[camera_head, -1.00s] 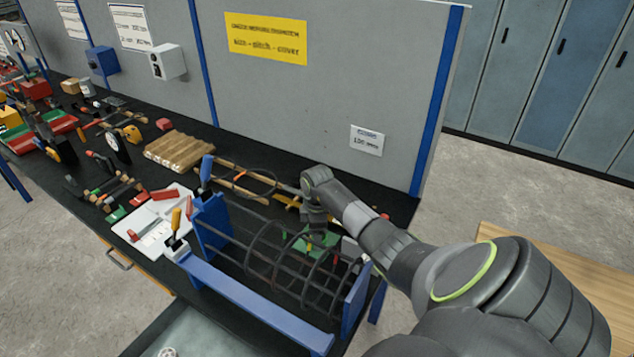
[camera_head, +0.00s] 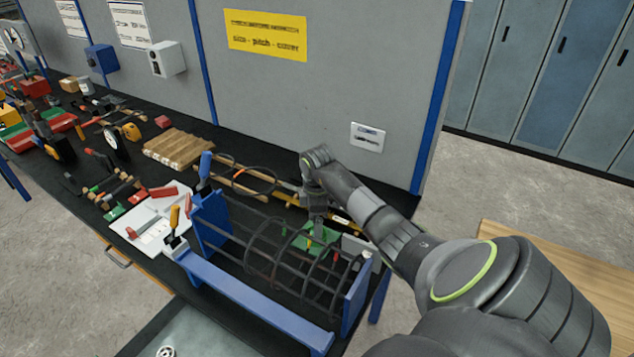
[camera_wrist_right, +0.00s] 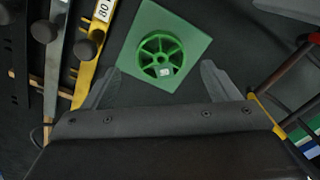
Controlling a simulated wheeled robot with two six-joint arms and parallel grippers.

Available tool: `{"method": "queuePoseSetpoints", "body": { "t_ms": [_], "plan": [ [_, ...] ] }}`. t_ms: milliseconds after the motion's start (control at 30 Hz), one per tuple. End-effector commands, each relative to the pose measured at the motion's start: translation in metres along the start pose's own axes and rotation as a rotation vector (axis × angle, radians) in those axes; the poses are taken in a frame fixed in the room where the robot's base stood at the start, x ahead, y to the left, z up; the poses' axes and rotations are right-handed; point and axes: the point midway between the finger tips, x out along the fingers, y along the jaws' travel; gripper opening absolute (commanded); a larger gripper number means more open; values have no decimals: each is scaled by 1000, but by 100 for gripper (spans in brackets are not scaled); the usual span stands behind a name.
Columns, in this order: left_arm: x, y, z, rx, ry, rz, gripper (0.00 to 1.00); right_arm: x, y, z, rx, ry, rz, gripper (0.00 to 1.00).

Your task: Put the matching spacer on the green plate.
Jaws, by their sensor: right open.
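The green plate (camera_wrist_right: 172,22) is a flat square on the black bench; it also shows in the head view (camera_head: 301,238), partly behind the cage bars. A green wheel-shaped spacer (camera_wrist_right: 160,50) with spokes and a small white tag lies flat over the plate's near part in the right wrist view. My right gripper (camera_wrist_right: 159,80) is open and empty, its fingers apart on either side below the spacer, not touching it. In the head view my right gripper (camera_head: 318,226) hangs behind the rebar cage (camera_head: 275,250). My left gripper is not in view.
The cage's blue frame (camera_head: 245,300) stands in front of the plate. A yellow bar (camera_wrist_right: 92,55) and a grey bar with dark knobs lie left of the plate. A white tray (camera_head: 150,240) with red pieces and a wood stack (camera_head: 178,148) are further left. A grey panel stands behind.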

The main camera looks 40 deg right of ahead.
Motion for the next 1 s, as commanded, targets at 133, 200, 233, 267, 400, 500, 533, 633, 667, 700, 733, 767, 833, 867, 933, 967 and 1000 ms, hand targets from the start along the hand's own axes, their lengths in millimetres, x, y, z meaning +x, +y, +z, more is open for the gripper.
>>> {"method": "queuePoseSetpoints", "body": {
  "t_ms": [133, 200, 233, 267, 400, 500, 533, 633, 667, 700, 733, 767, 833, 867, 933, 967, 1000],
  "plan": [
    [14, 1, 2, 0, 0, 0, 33, -30, 1, 0, -1, -1, 6, 81],
    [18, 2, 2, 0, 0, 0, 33, -44, 1, 0, -1, 1, 5, 81],
    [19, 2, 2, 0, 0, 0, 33, -49, 1, 0, -1, 0, 5, 81],
    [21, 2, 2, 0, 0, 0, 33, -53, 1, 0, 0, 0, 4, 81],
    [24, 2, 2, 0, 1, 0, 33, -68, 0, 0, 0, 0, 1, 81],
    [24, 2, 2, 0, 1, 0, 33, -73, 0, 0, 0, 0, -1, 81],
    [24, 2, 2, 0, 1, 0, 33, -74, 0, 0, 0, 0, -1, 81],
    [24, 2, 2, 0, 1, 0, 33, -75, 0, 0, 0, 0, -1, 81],
    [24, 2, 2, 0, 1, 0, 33, -75, 0, 0, 0, 0, -1, 81],
    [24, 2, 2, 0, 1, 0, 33, -74, 0, 0, 0, 0, -1, 81],
    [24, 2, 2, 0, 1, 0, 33, -74, 0, 0, 0, 0, -1, 81],
    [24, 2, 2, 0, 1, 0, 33, -74, 0, 0, 0, 0, -1, 81],
    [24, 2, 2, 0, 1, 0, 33, -74, 0, 0, 0, 0, -1, 81],
    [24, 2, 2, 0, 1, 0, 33, -74, 0, 0, 0, 0, -1, 81],
    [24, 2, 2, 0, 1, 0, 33, -74, 0, 0, 0, 0, -1, 81],
    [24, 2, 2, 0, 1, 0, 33, -74, 0, 0, 0, 0, -1, 81],
    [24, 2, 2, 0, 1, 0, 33, -74, 0, 0, 0, 0, -1, 81]
  ]
}}
